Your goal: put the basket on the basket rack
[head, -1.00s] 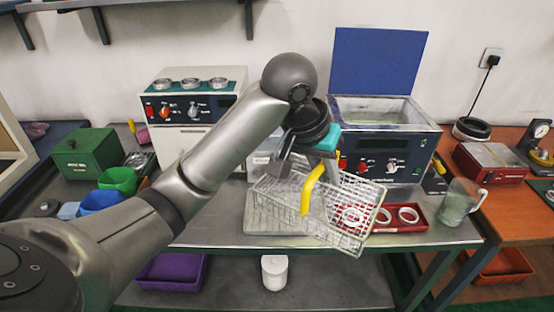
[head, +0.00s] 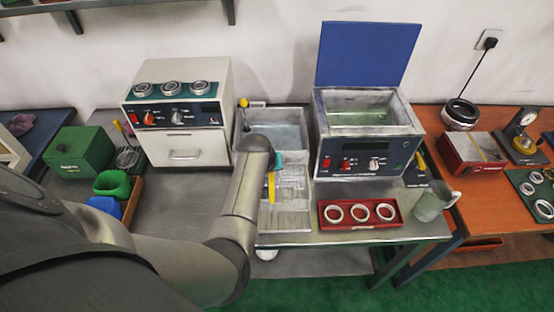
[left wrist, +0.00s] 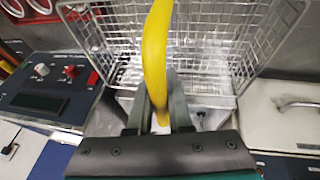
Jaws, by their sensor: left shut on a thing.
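My left gripper (head: 273,172) is shut on the yellow handle (head: 271,187) of the wire basket (head: 293,184). In the left wrist view, the fingers (left wrist: 160,112) close around the yellow handle (left wrist: 157,45), and the wire basket (left wrist: 235,45) appears empty. In the head view the basket is over the bench, in front of the sink basin and partly hidden by my arm. A ribbed metal plate (head: 285,222), perhaps the basket rack, lies below and in front of it. I cannot tell whether they touch. My right gripper is not in view.
A water-filled basin (head: 280,135) is behind the basket. The blue-lidded bath (head: 366,140) stands to the right, a white cabinet (head: 185,148) to the left. A red tray (head: 360,224) with three rings and a glass jug (head: 432,203) stand right of the plate.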

